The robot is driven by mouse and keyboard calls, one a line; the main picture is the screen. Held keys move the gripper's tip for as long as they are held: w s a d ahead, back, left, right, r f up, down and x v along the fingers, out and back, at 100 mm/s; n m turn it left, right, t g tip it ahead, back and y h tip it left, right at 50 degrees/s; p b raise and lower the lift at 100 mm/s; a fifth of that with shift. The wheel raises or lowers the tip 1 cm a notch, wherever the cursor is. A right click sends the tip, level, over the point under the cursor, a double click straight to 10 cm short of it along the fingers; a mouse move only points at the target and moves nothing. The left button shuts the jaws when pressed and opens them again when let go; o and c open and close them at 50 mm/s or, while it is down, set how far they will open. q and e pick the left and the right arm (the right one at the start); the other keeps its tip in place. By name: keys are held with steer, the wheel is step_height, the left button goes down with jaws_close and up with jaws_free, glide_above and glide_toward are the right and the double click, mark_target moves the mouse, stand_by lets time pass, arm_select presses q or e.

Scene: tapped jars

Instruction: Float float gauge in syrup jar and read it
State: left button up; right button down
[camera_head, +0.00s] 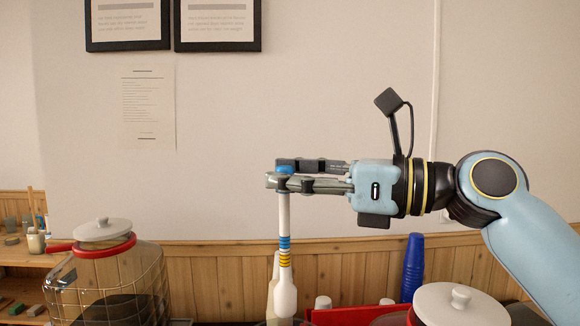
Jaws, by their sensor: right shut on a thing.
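My right gripper (284,175) comes in from the right and is shut on the top of the float gauge (285,221). The gauge is a slim white stick with blue and yellow bands and a wider white lower part. It hangs upright, and its bottom end is near the lower edge of the view. A glass jar (118,285) with a red rim and white lid stands at the lower left. Another white lid (459,304) with a knob shows at the lower right. I cannot tell which jar holds syrup. My left gripper is not in view.
A stack of blue cups (413,268) stands behind the right lid. A red tray or crate edge (345,315) lies at the bottom centre. A wooden shelf (20,255) with small items is at the far left. The air around the gauge is clear.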

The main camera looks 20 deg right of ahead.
mark_target(290, 284)
steer(key=shift+f+b, duration=1)
steer(key=shift+f, duration=1.8)
steer(key=shift+f+b, duration=2.4)
steer(key=shift+f, duration=2.05)
step_height(290, 284, down, 8)
steer(key=b, duration=0.4)
steer(key=shift+b, duration=0.35)
